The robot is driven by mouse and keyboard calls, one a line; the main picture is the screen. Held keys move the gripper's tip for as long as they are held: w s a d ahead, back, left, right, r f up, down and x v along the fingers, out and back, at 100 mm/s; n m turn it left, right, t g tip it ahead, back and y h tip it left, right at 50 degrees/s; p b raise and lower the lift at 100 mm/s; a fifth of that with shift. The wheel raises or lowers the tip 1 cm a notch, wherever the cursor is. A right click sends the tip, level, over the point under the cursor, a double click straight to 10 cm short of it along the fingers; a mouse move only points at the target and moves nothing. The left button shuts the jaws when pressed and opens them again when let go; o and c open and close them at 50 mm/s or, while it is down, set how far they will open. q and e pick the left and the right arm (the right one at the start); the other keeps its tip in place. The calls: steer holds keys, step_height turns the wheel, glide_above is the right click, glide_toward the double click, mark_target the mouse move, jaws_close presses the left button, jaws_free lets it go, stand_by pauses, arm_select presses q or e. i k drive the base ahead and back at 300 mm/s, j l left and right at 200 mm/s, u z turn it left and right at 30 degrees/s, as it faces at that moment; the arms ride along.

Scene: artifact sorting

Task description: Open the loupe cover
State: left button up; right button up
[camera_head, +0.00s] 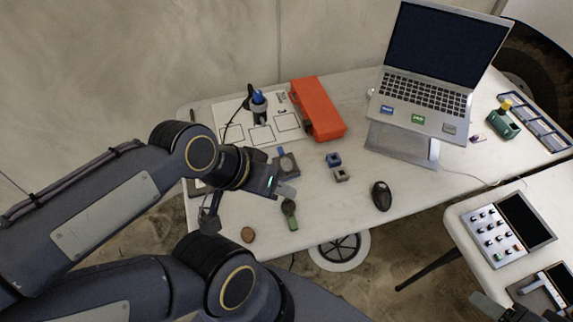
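A small green item with a dark round end (290,213) lies near the table's front edge. It may be the loupe, but it is too small to tell whether its cover is open. My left gripper (285,190) is just above it in the picture, its grey fingertips pointing right. The gap between the fingers is not clear, and no held thing shows. A grey flat piece with a blue tip (287,163) lies just beyond the gripper. My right gripper (488,303) shows only partly at the bottom right edge, over the side table.
An orange-red box (318,108) and a white sheet (228,116) with a blue-topped device (259,103) lie at the back. A laptop (436,72) stands right on a stand. A dark mouse-like item (381,196), small blocks (337,166) and a brown disc (248,235) lie in front.

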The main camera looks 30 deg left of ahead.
mark_target(288, 205)
steer(key=i+u, duration=0.15)
steer(key=u, duration=1.5)
